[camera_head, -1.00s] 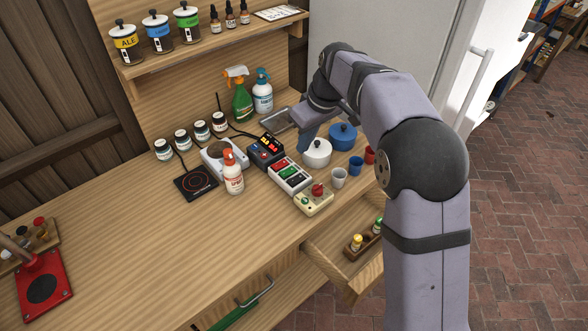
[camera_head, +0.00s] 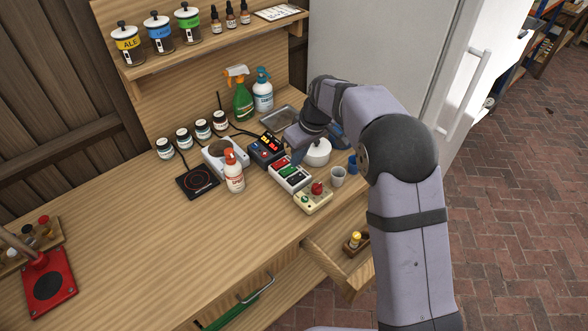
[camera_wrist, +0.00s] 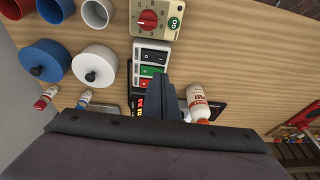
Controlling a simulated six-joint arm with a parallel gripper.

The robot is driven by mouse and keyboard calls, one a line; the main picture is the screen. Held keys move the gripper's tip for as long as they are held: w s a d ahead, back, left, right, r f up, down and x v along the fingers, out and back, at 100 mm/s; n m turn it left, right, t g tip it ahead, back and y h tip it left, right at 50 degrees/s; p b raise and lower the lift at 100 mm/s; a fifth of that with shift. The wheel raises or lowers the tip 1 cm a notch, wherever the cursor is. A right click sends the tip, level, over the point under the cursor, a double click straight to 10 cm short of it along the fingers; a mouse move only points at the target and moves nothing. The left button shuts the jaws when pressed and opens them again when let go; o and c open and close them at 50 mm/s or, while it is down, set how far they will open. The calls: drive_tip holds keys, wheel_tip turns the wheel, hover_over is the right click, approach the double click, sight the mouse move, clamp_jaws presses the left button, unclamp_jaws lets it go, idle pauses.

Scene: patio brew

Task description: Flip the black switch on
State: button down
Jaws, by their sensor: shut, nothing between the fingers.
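A white switch box (camera_head: 290,174) with red, green and black rocker switches stands on the bench in the head view. The black switch (camera_wrist: 154,56) is at the box's upper end in the wrist view, between the green switch (camera_wrist: 151,71) and the beige dial unit. Its on or off position is too small to tell. My gripper (camera_head: 296,158) is shut and empty over the far end of the box. In the wrist view the gripper (camera_wrist: 158,78) covers part of the box near the red and green switches. Contact cannot be told.
A beige dial unit (camera_head: 313,202) with a red knob stands on the near side. A white pot (camera_head: 317,153), cups (camera_head: 338,177) and a white bottle (camera_head: 234,172) flank the box. A digital display unit (camera_head: 266,149) is behind it.

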sight(291, 180)
drive_tip(key=p+x, duration=0.1)
drive_tip(key=x, duration=0.3)
drive_tip(key=s+p+x, duration=0.1)
drive_tip(key=x, duration=0.1)
drive_tip(key=shift+d+f+p, duration=0.2)
drive_tip(key=shift+f+p, duration=0.1)
drive_tip(key=shift+f, duration=0.25)
drive_tip(key=shift+a+f+b, duration=0.1)
drive_tip(key=shift+f+b, duration=0.35)
drive_tip(key=shift+b, duration=0.35)
drive_tip(key=shift+r, duration=0.2)
drive_tip(key=shift+w+d+r+p, duration=0.25)
drive_tip(key=shift+w+d+p, duration=0.05)
drive_tip(key=shift+w+d, duration=0.2)
